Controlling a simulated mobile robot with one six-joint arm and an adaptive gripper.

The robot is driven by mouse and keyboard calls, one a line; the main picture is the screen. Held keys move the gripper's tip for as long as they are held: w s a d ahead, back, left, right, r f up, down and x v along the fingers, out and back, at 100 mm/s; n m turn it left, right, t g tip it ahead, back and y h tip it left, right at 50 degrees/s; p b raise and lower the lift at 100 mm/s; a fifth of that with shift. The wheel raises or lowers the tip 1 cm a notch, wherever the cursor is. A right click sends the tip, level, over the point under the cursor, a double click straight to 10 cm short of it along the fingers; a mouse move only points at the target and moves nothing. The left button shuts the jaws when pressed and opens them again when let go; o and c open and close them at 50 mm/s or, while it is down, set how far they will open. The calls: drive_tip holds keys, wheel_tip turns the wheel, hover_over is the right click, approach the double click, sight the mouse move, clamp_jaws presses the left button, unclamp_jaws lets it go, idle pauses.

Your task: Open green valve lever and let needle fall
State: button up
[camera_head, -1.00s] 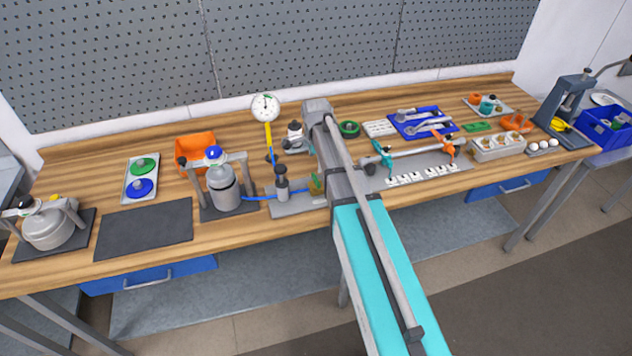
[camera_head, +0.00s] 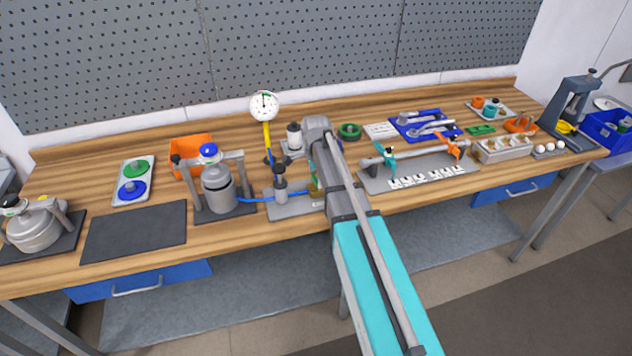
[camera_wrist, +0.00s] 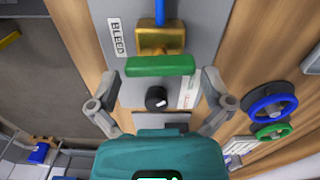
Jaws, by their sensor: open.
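The green valve lever (camera_wrist: 160,65) lies crosswise on a brass valve block (camera_wrist: 160,40), beside a BLEED label (camera_wrist: 116,38) in the wrist view. My gripper (camera_wrist: 160,78) is open, with one finger near each end of the lever. I cannot tell whether either finger touches it. In the head view a bit of the brass valve (camera_head: 313,187) shows beside my arm, which hides most of it and my fingers. The white round gauge (camera_head: 264,105) stands on a yellow stem behind; its dark needle points roughly upward.
A black knob (camera_wrist: 156,98) sits just below the lever in the wrist view. A blue hose (camera_head: 255,198) runs left to a grey vessel (camera_head: 218,190). A rail with clamps (camera_head: 415,155) lies right of my arm. The dark mat (camera_head: 135,232) is bare.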

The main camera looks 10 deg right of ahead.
drive_tip(key=shift+f, duration=0.15)
drive_tip(key=c, duration=0.8)
